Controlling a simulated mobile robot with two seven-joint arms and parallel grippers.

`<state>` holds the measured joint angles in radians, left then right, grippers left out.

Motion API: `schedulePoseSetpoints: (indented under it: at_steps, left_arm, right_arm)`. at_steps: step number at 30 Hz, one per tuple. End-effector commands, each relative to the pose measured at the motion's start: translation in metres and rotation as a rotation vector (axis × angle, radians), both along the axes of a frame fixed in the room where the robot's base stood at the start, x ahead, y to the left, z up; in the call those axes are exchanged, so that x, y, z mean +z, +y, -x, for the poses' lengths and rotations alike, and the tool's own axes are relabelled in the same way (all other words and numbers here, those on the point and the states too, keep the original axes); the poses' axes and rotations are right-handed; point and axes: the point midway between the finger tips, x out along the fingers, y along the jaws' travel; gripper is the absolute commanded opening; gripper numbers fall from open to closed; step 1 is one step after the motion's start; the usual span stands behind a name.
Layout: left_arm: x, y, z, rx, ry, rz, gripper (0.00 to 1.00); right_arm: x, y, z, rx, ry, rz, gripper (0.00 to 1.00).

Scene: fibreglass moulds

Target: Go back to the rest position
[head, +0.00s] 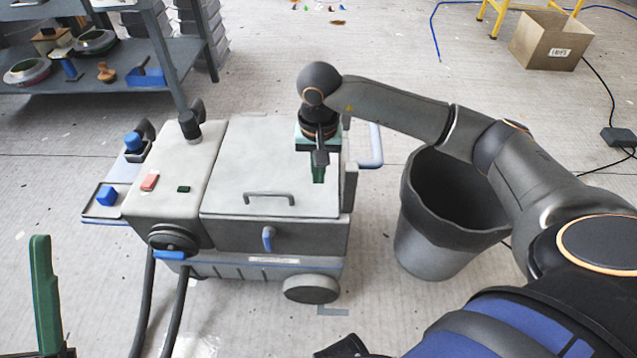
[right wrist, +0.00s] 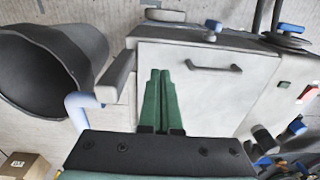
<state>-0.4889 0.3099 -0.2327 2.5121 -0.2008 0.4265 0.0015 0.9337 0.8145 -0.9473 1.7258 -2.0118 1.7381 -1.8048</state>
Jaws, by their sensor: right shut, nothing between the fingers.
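My right arm reaches in from the right in the head view, over a pale grey wheeled machine (head: 270,165). My right gripper (head: 318,174) points down over the right part of the machine's lid. In the right wrist view its two green fingers (right wrist: 160,88) lie side by side, shut with nothing between them. The lid (right wrist: 215,75) is closed, and its dark handle (right wrist: 213,67) is clear of the fingers. I cannot tell whether the fingertips touch the lid. My left gripper (head: 45,295) shows only as a green finger at the lower left edge, mostly out of frame.
A grey bin with a dark liner (head: 425,245) stands right of the machine, below my right arm. A blue handle (head: 372,148) juts from the machine's right side. A shelf (head: 130,75) stands at upper left, a cardboard box (head: 545,48) at upper right. Two hoses run down the machine's front left.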

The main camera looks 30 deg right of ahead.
Motion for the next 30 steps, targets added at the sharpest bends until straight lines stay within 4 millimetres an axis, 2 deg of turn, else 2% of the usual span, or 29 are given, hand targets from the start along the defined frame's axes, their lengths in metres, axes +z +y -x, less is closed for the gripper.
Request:
schedulePoseSetpoints:
  at_steps: [1,6,11,14,17,20,21,23,24,26,27,29,30]
  left_arm:
    - [0.004,0.001,0.0,0.006,-0.001,0.001,0.49]
    - [0.006,0.003,-0.002,0.022,-0.001,0.004,0.49]
    - [0.003,0.003,-0.002,0.021,0.006,0.004,0.49]
    - [0.002,0.002,-0.002,0.019,0.011,0.004,0.49]
    - [0.002,0.002,-0.002,0.017,0.009,0.004,0.49]
    - [0.003,0.002,-0.002,0.017,0.007,0.005,0.49]
    - [0.003,0.002,-0.002,0.017,0.007,0.004,0.49]
    - [0.004,0.002,-0.002,0.017,0.006,0.004,0.49]
    - [0.004,0.002,-0.002,0.017,0.006,0.004,0.49]
    - [0.004,0.002,-0.002,0.016,0.005,0.004,0.49]
    - [0.004,0.002,-0.002,0.016,0.005,0.004,0.49]
    - [0.004,0.002,-0.002,0.016,0.005,0.004,0.49]
    - [0.004,0.002,-0.002,0.016,0.004,0.004,0.49]
  right_arm:
    - [0.009,0.0,0.0,0.0,-0.002,0.0,0.0]
    - [0.019,0.0,0.0,0.0,0.0,0.0,0.0]
    - [0.019,0.0,0.0,0.0,0.0,-0.001,0.0]
    - [0.015,0.011,0.005,-0.004,0.012,-0.036,0.0]
    - [0.004,0.045,0.022,-0.026,0.052,-0.15,0.0]
    - [-0.004,0.102,0.054,-0.083,0.147,-0.351,0.0]
    - [-0.004,0.127,0.071,-0.122,0.204,-0.447,0.0]
    - [0.003,0.165,0.098,-0.192,0.306,-0.594,0.0]
    - [0.012,0.188,0.116,-0.245,0.388,-0.693,0.0]
    - [0.032,0.22,0.143,-0.338,0.534,-0.837,0.0]
    - [0.05,0.238,0.159,-0.407,0.644,-0.927,0.0]
    - [0.079,0.258,0.18,-0.513,0.823,-1.047,0.0]
    - [0.1,0.267,0.191,-0.586,0.952,-1.117,0.0]
